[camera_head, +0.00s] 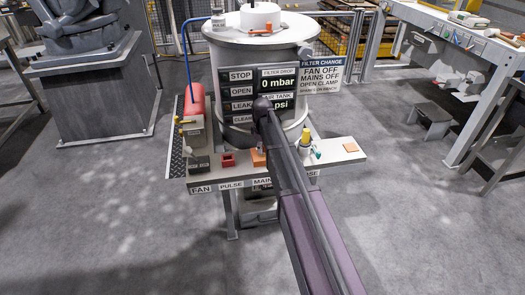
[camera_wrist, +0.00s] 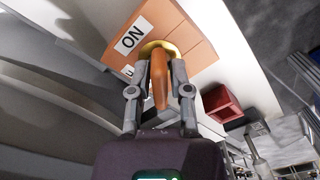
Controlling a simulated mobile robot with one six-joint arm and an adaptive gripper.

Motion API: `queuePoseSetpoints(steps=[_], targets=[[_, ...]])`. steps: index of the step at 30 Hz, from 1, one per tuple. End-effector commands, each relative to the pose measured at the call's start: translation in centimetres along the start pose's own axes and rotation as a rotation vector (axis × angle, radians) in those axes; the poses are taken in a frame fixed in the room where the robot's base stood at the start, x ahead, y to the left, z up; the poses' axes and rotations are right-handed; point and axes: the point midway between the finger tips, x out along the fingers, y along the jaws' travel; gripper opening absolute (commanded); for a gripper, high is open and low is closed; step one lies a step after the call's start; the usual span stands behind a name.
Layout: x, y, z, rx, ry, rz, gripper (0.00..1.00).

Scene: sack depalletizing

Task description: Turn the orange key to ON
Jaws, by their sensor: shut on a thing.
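The orange key (camera_wrist: 160,80) stands out from a round brass collar on an orange block in the wrist view. The block (camera_wrist: 181,22) carries a white ON label (camera_wrist: 131,38), up and left of the key. My gripper (camera_wrist: 160,66) is shut on the key, one finger on each side of it. In the head view the orange block (camera_head: 259,158) sits on the panel shelf near the MAIN label. My arm hides my gripper and the key there.
A red block (camera_head: 227,159) sits left of the orange block on the shelf (camera_head: 215,177). A yellow-topped valve (camera_head: 305,138) stands to the right. The grey filter drum (camera_head: 263,30) with its display panel rises behind. Open floor lies around the station.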

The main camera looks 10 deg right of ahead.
Motion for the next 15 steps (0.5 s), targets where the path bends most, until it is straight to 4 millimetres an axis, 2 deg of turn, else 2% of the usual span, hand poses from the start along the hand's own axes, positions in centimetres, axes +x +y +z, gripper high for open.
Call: queuePoseSetpoints(steps=[9, 15], targets=[[0.05, 0.0, 0.09, 0.231, -0.002, 0.0, 0.0], [0.05, 0.0, 0.09, 0.302, -0.002, 0.0, 0.0]])
